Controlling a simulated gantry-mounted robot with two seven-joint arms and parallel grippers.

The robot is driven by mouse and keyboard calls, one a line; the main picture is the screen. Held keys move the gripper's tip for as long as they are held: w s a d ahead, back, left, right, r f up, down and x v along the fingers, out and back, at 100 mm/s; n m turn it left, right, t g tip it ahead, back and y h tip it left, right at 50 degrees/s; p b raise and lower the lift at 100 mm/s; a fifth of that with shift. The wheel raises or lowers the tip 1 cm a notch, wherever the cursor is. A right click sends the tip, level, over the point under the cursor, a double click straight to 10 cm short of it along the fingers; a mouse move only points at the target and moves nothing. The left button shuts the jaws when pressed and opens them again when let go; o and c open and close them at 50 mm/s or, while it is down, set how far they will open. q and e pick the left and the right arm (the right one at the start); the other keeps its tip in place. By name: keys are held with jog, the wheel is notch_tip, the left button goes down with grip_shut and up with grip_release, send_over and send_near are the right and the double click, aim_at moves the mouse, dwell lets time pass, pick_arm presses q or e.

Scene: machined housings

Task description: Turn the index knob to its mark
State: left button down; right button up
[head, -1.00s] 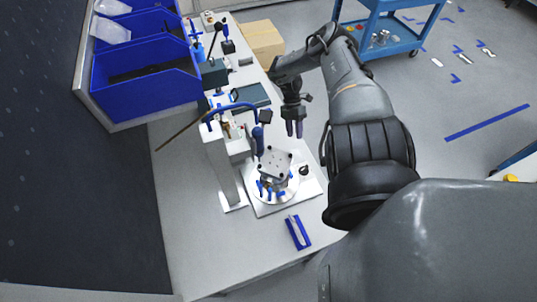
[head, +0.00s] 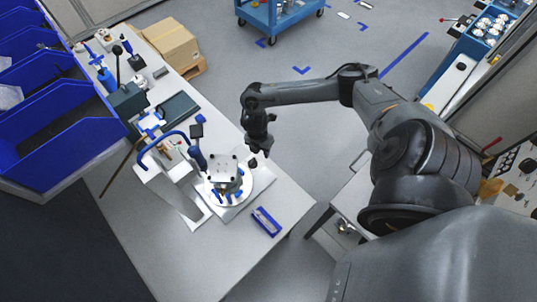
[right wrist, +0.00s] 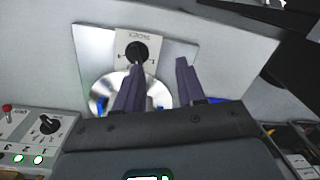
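The index knob (right wrist: 136,52) is a small black round knob on a light label plate with upside-down lettering, at the upper middle of the right wrist view. Its pointer direction and mark are too small to read. In the head view, the knob (head: 253,162) is a dark spot at the right edge of the fixture's base plate. My right gripper (right wrist: 160,64) is open and empty; its left finger overlaps the knob's lower edge in the picture. Contact cannot be told. In the head view, the right gripper (head: 262,149) hangs close above the knob. My left gripper is out of view.
A square machined housing (head: 222,170) sits on a round silver disc (right wrist: 103,88) beside the knob. A blue holder (head: 266,221) lies nearer the front. A control box (right wrist: 38,138) with another black knob shows at lower left of the wrist view.

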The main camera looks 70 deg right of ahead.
aim_at(252, 161)
jog(key=w+a+r, duration=0.1)
jog(key=w+r, duration=0.1)
jog(key=w, duration=0.2)
jog(key=shift+t, duration=0.4)
notch_tip(252, 161, down, 10)
jog(key=shift+s+f, duration=0.1)
jog(key=shift+f, duration=0.1)
jog(key=shift+c, duration=0.3)
grip_shut()
